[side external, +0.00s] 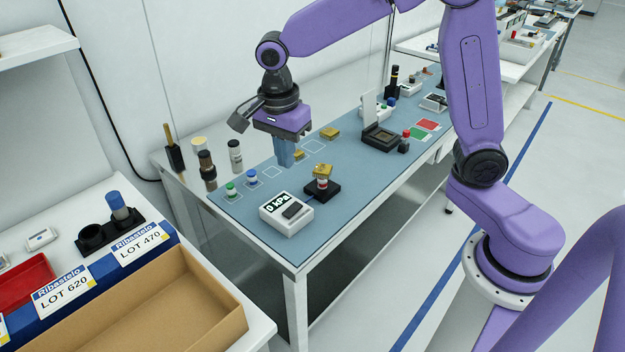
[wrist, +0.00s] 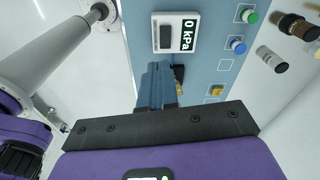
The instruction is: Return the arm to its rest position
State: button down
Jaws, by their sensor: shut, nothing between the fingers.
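My purple arm reaches over the work table from the right in the side view. My gripper (side external: 285,160) points down above the blue mat (side external: 345,195), with its blue fingers together and nothing between them. The fingers also show in the wrist view (wrist: 157,85), pressed side by side. How far the fingertips are above the mat is hard to tell.
Green (side external: 231,190) and blue (side external: 252,177) knobbed pieces sit left. A black fixture (side external: 381,136) stands farther right. Bottles (side external: 235,156) line the back left.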

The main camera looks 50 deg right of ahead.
jog(key=s+d+n, duration=0.3)
jog(key=s+n, duration=0.9)
jog(key=n, duration=0.2)
jog(key=s+d+n+y, duration=0.1)
jog(key=s+d+n, duration=0.3)
jog(key=s+n, duration=0.9)
jog(key=shift+f+n, duration=0.45)
jog(key=shift+n, duration=0.05)
jog(key=c, duration=1.4)
grip_release()
jog(key=shift+s, duration=0.2)
jog(key=o, duration=0.5)
jog(key=shift+w+a+n, duration=0.1)
jog(key=shift+w+n, duration=0.15)
jog(key=shift+n, duration=0.15)
notch_tip(320, 180, up, 3)
jog(key=n, duration=0.5)
send_over(290, 210)
notch_tip(290, 210, down, 17)
jog(key=shift+f, duration=0.1)
